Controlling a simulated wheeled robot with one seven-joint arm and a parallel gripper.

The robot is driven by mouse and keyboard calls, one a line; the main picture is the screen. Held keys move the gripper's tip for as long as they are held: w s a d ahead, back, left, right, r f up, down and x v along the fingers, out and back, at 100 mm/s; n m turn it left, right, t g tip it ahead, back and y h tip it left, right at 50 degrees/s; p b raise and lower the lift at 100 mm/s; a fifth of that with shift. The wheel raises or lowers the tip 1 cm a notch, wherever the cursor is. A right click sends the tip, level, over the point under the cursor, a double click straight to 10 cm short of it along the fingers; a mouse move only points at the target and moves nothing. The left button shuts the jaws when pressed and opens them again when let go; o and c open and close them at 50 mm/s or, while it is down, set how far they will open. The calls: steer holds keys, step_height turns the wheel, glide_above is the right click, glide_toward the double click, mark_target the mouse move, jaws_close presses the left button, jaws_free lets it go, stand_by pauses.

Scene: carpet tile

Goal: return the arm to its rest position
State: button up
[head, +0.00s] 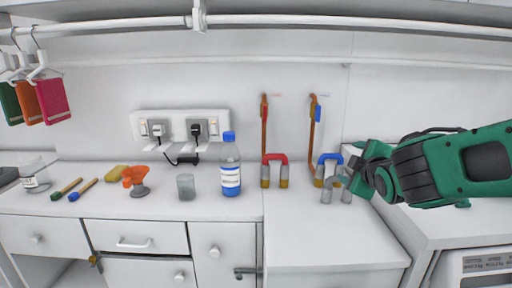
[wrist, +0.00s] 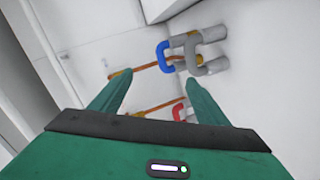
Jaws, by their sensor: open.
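My green arm (head: 465,165) reaches in from the right edge of the head view. My gripper (head: 356,172) is at its left end, above the right part of the counter and close to a blue U-shaped handle (head: 331,157) and a grey U-shaped piece (head: 337,182). In the wrist view, my gripper's two green fingers (wrist: 158,88) stand apart with nothing held between them. Beyond them are the blue handle (wrist: 164,56), the grey piece (wrist: 192,52) and part of a red handle (wrist: 178,112). I cannot tell the exact gap to the blue handle.
A red handle (head: 274,158) stands left of the blue one. A bottle (head: 230,178), a grey cup (head: 186,188) and an orange funnel (head: 136,178) stand further left on the counter (head: 325,235). A rail (head: 120,25) runs above. The front right counter is clear.

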steer(key=s+d+f+m+g+y, duration=0.1)
steer(key=s+f+m+g, duration=0.45)
steer(key=s, duration=0.35)
steer(key=s+d+f+m+g, duration=0.2)
steer(key=s+f+m+g, duration=0.2)
steer(key=s+f+m, duration=0.45)
steer(key=s+d+m+g, duration=0.2)
steer(key=s+d, duration=0.3)
steer(key=s, duration=0.4)
steer(key=s+d+m+g, duration=0.3)
steer(key=s+d, duration=0.3)
steer(key=s, duration=0.3)
steer(key=shift+s, duration=0.25)
steer(key=shift+d+f, duration=0.1)
